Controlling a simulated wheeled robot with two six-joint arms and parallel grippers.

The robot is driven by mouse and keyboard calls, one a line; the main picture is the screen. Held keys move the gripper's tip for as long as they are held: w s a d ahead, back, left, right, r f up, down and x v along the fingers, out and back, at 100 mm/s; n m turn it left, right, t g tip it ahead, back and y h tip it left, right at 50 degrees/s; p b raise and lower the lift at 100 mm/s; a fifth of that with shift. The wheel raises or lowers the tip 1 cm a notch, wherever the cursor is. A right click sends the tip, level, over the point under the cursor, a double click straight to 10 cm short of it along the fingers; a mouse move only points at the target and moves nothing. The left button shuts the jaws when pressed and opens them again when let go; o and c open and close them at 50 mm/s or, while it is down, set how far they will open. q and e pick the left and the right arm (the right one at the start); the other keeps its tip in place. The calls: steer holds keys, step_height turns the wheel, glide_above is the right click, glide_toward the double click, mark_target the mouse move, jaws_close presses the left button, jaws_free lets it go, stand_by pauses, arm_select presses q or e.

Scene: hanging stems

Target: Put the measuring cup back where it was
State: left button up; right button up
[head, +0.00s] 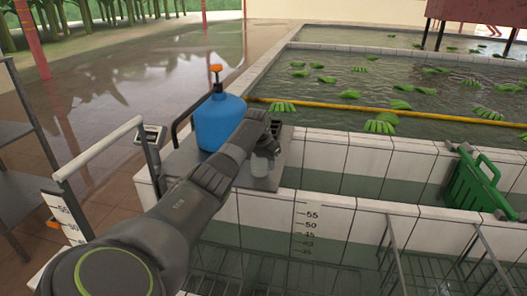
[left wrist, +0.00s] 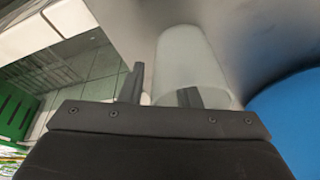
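The measuring cup (head: 262,165) is a small translucent whitish cup on the grey metal shelf (head: 253,183), beside the blue bottle. My left gripper (head: 270,128) is at the cup, partly hiding it in the head view. In the left wrist view the cup (left wrist: 195,55) looks cloudy and rounded. The left gripper's two dark fingers (left wrist: 162,90) stand apart there. One finger overlaps the cup and the other is left of its edge. I cannot tell whether either touches it. My right gripper is not in view.
A blue bottle with an orange pump top (head: 220,120) stands close left of the cup. A green crate (head: 472,182) is at the right.

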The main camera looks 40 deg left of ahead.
arm_select(q)
steer(key=b+v, duration=0.1)
steer(key=v, duration=1)
steer(key=shift+r, duration=0.2)
steer(key=shift+s+r, duration=0.1)
